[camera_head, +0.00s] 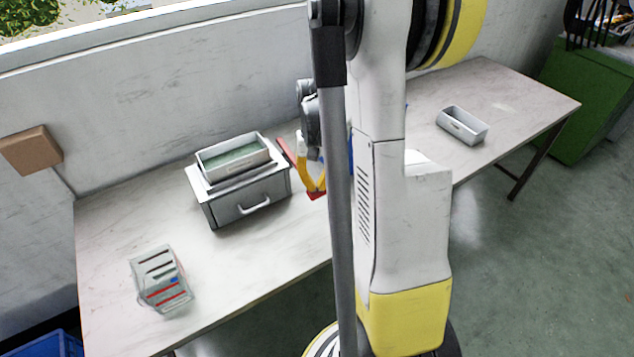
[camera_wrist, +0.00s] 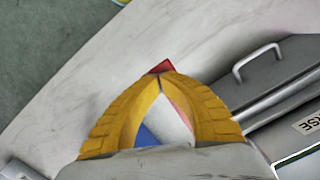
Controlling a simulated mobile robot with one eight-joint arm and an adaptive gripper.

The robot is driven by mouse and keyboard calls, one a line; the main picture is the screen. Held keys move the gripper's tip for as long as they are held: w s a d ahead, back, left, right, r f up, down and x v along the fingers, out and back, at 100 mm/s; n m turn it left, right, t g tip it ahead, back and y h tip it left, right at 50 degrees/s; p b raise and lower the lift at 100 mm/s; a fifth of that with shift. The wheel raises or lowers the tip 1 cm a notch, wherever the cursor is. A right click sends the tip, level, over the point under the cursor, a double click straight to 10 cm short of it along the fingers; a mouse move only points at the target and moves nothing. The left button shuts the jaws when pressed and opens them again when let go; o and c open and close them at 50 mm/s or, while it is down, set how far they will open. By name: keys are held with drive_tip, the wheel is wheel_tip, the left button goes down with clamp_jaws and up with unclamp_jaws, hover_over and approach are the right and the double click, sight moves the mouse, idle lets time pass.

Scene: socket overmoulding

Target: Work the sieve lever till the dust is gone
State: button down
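The sieve (camera_head: 245,202) is a grey box with a handled front, standing on the table. A light tray (camera_head: 233,157) with a grey-green floor sits on top; I cannot make out dust. The sieve also shows at the right of the wrist view (camera_wrist: 255,75), with a label ending in "RSE". A red strip (camera_head: 286,152), possibly the lever, shows at its right side, partly behind my gripper. My gripper (camera_head: 316,192) is just right of the sieve, its yellow fingers meeting at the tips (camera_wrist: 160,78). A red piece (camera_wrist: 162,67) shows at the tips; I cannot tell whether it is held.
A clear slotted container (camera_head: 160,280) with red lines stands at the table's front left. A small empty-looking bin (camera_head: 462,126) is at the right. The table (camera_head: 125,220) is clear around them. A blue crate (camera_head: 50,345) and a green cabinet (camera_head: 585,100) flank it.

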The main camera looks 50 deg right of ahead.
drive_tip(key=shift+w+d+r+p, duration=0.15)
drive_tip(key=shift+w+d+r, duration=0.1)
drive_tip(key=shift+w+d, duration=0.3)
drive_tip(key=shift+w+d+r+p, duration=0.15)
drive_tip(key=shift+w+d+r, duration=0.2)
drive_tip(key=shift+w, duration=0.3)
wheel_tip(320, 180, up, 12)
drive_tip(key=shift+w+d, duration=0.4)
drive_tip(key=shift+w, duration=0.05)
drive_tip(key=shift+f, duration=0.1)
idle(0.8)
